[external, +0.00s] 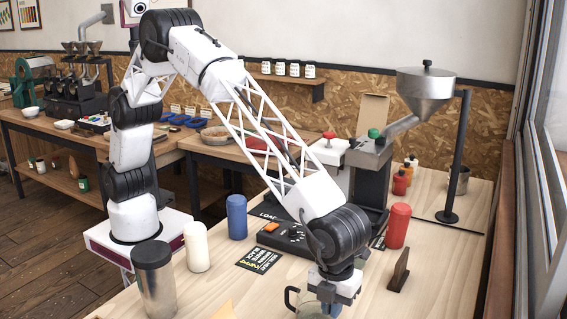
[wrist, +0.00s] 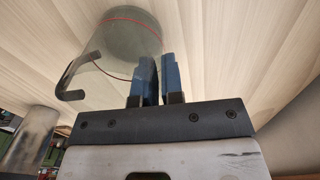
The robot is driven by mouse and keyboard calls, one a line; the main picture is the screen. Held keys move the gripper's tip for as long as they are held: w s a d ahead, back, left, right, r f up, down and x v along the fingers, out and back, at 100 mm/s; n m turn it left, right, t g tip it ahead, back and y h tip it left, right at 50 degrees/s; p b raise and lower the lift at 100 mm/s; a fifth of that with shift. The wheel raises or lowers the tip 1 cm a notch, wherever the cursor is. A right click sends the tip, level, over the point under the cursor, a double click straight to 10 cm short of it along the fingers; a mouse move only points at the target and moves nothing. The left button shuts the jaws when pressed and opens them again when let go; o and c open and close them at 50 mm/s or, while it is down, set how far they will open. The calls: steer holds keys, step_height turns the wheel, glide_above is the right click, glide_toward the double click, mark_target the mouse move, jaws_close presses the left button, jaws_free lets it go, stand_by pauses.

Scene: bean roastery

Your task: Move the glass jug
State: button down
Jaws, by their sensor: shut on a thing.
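The glass jug (external: 312,308) is clear with a dark handle, at the bottom edge of the external view and partly cut off. In the wrist view the jug (wrist: 118,45) shows a thin red line near its rim, and its handle points left. My gripper (external: 333,291) is above the table at the jug's right side. In the wrist view my gripper (wrist: 158,78) has its blue fingers close together at the jug's wall, shut on it. I cannot tell whether the jug's base touches the table.
A steel cup (external: 154,283), white cylinder (external: 197,248) and blue cylinder (external: 237,217) stand left. A red cylinder (external: 397,227) and brown upright piece (external: 399,270) stand right. A machine with a steel hopper (external: 425,88) stands behind. The table's right front (external: 450,285) is clear.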

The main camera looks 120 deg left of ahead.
steer(key=shift+a, duration=4.3)
steer(key=c, duration=1.2)
jaws_free()
steer(key=shift+o, duration=0.2)
steer(key=shift+r, duration=0.1)
step_height(320, 180, up, 8)
steer(key=shift+f, duration=0.2)
steer(key=shift+s+r, duration=0.1)
